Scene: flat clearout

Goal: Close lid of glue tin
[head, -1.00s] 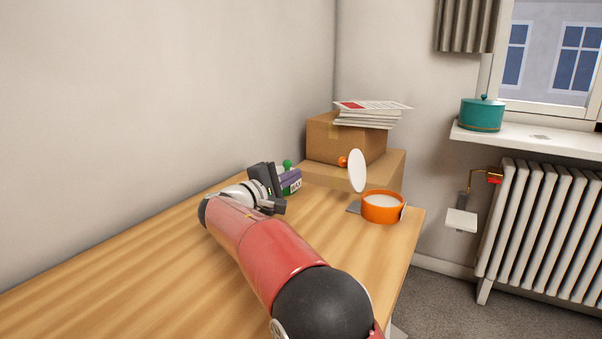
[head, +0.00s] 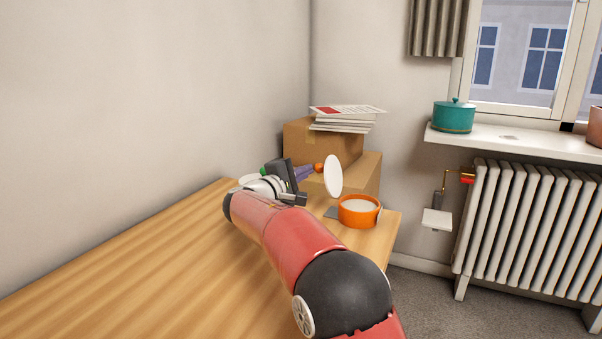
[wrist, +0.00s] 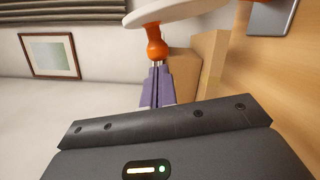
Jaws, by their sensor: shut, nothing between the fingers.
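The glue tin (head: 358,213) is a round orange tin with a pale inside, standing near the table's far right corner. Its white disc lid (head: 333,175) stands open, about upright, above the tin's left side. An orange knob (head: 319,168) sticks out from the lid's left face. In the wrist view the lid (wrist: 178,10) and knob (wrist: 156,44) are at the top. My gripper (head: 311,171) has purple fingers, shut and empty. Its fingertips (wrist: 157,66) are right at the knob; I cannot tell whether they touch it. My gripper partly hides things behind it.
A cardboard box (head: 325,144) with a stack of papers (head: 344,117) stands behind the lid. A flat grey thing (head: 331,213) lies left of the tin. The table's right edge is close to the tin. The near tabletop (head: 150,265) is clear.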

